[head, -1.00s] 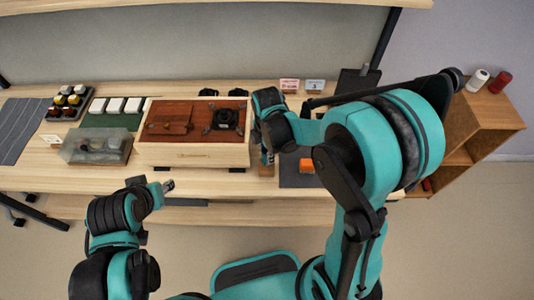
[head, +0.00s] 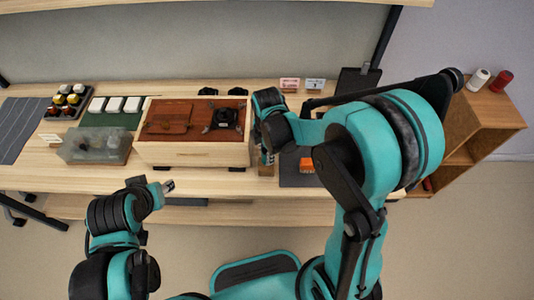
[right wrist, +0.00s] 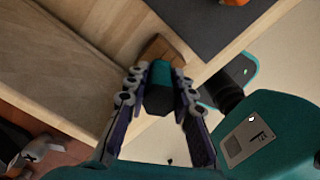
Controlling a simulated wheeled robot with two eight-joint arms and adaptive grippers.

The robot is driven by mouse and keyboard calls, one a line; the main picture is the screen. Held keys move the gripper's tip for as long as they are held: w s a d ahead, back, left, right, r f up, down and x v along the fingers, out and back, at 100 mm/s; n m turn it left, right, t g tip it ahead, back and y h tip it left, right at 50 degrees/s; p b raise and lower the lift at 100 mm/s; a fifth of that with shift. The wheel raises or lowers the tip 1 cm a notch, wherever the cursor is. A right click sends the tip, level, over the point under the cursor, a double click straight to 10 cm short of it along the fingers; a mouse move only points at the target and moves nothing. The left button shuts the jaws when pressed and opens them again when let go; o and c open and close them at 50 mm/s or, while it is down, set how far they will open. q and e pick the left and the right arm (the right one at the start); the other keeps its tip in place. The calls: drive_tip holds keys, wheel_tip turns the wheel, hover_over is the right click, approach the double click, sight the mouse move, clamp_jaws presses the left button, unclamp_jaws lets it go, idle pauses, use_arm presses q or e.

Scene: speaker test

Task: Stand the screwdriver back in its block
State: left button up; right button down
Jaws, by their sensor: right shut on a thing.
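My right gripper (right wrist: 158,84) is shut on the screwdriver (right wrist: 158,98), whose dark teal handle shows between the fingers in the right wrist view. The wooden block (right wrist: 155,47) is just beyond the handle, partly hidden by it. The shaft is hidden, so I cannot tell whether the tip is inside the block. In the head view the right gripper (head: 266,156) is over the block (head: 265,170), right of the wooden chest. My left gripper (head: 169,186) is at the table's front edge, away from the block; its jaws are too small to read.
A dark mat (head: 292,178) with an orange item (head: 306,164) lies to the right. A clear case (head: 92,146) stands farther left.

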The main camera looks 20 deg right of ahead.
drive_tip(key=shift+f+b, duration=0.4)
drive_tip(key=shift+f, duration=0.15)
drive_tip(key=c, duration=1.2)
unclamp_jaws()
wheel_tip(320, 180, up, 12)
drive_tip(key=shift+r, duration=0.1)
drive_tip(key=shift+s+d+r+m, duration=0.2)
drive_tip(key=shift+s+m, duration=0.1)
drive_tip(key=shift+m, duration=0.3)
drive_tip(key=s+d+m+t, duration=0.2)
drive_tip(key=s+m, duration=0.3)
drive_tip(key=m, duration=0.4)
drive_tip(key=s+d+r+m+t, duration=0.1)
drive_tip(key=s+m+t, duration=0.3)
drive_tip(key=m, duration=0.6)
drive_tip(key=shift+s+d+m+t, duration=0.3)
drive_tip(key=shift+s+d+t, duration=0.05)
drive_tip(key=shift+d+t, duration=0.25)
